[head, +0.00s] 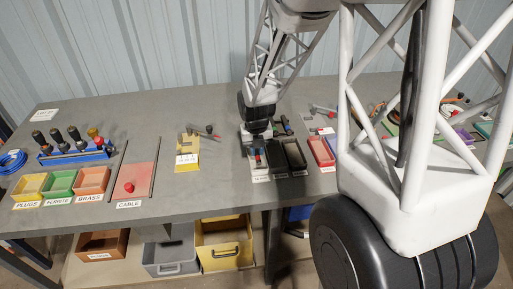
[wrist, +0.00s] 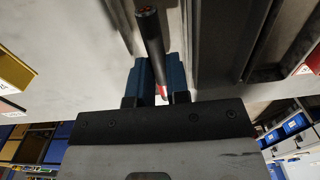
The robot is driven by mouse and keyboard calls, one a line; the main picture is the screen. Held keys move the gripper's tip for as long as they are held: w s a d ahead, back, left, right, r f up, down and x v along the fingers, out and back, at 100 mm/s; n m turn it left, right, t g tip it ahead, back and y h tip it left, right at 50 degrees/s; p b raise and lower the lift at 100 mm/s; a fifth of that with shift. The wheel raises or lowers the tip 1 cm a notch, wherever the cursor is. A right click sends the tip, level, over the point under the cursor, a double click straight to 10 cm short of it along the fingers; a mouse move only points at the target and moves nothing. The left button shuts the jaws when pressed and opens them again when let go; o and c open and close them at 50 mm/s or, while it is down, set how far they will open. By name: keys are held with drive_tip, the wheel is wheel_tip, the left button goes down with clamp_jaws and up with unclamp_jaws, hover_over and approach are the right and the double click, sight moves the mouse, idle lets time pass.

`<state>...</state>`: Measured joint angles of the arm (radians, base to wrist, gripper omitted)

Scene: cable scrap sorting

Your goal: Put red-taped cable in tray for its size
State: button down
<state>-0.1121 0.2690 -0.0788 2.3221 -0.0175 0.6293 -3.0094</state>
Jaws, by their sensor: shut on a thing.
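The red-taped cable (wrist: 151,40) is a short black piece with a red band near the fingers and reddish cores at its cut end. My gripper (wrist: 160,82) is shut on it, with a blue finger on each side. In the head view my gripper (head: 254,151) is low over the light grey tray (head: 259,177), and a bit of red shows under it. Whether the cable touches this tray cannot be told. A dark grey tray (head: 275,172) and a black tray (head: 298,169) stand just to the right, with labels in front.
A red tray (head: 320,152) stands further right. Yellow, green and orange bins (head: 92,181) and a red cable mat (head: 136,179) are on the left. My arm hides part of the table's right side.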

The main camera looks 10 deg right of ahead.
idle(0.4)
drive_tip(key=c, duration=1)
unclamp_jaws()
drive_tip(key=shift+r, duration=3.5)
